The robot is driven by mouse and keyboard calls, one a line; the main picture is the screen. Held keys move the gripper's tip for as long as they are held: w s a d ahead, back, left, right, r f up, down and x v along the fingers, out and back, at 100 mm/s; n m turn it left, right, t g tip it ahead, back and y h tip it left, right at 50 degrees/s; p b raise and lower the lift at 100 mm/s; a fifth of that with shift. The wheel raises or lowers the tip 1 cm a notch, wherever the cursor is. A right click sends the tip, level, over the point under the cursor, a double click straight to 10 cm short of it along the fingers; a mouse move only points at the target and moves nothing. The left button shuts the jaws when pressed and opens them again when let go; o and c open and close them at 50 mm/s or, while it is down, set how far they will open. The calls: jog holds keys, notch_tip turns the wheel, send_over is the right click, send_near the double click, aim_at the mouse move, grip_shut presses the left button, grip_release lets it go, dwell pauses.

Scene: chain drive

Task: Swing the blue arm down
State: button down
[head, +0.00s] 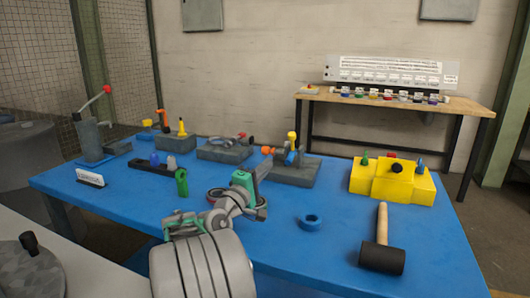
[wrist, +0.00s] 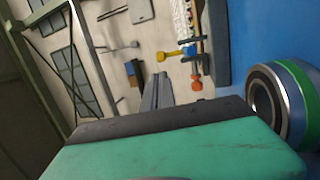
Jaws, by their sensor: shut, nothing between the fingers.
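The blue arm (head: 291,157) shows as a small blue part on a grey block (head: 297,176) near the middle of the table, with a yellow knob (head: 291,136) above it and an orange knob (head: 268,150) at its left. Its exact angle is too small to tell. My gripper (head: 264,167) is close in front of this block, at its left side. In the wrist view my shut, empty fingers (wrist: 157,92) point toward the yellow knob (wrist: 168,56) and orange knob (wrist: 196,82). I cannot tell whether they touch anything.
A blue ring (head: 311,222), a black-headed mallet (head: 383,257) and a yellow block (head: 391,184) are on the right. Other fixtures stand at the back left. The blue tabletop (head: 335,200) is clear between ring and yellow block.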

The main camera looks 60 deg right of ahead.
aim_at(289, 137)
jog(key=x, duration=1.3)
jog(key=shift+w+d+r, duration=0.1)
jog(key=shift+w+d, duration=0.1)
jog(key=shift+d, duration=0.2)
jog(key=shift+d+r+y+p, duration=0.15)
jog(key=shift+r+y+p, duration=0.25)
jog(key=shift+p, duration=0.7)
jog(key=y+p, duration=0.1)
jog(key=p, duration=0.3)
jog(key=shift+d+r, duration=0.35)
jog(key=shift+d, duration=0.05)
jog(key=p, duration=0.1)
jog(key=y+p, duration=0.1)
jog(key=p, duration=0.1)
jog(key=shift+w+d+f, duration=0.1)
jog(key=shift+d+f, duration=0.15)
jog(key=shift+d, duration=0.15)
jog(key=shift+d+f+n+y+p, duration=0.2)
jog(key=shift+f+n+y+p, duration=0.15)
jog(key=shift+p, duration=0.35)
jog(key=shift+f, duration=0.25)
jog(key=shift+w+a, duration=0.1)
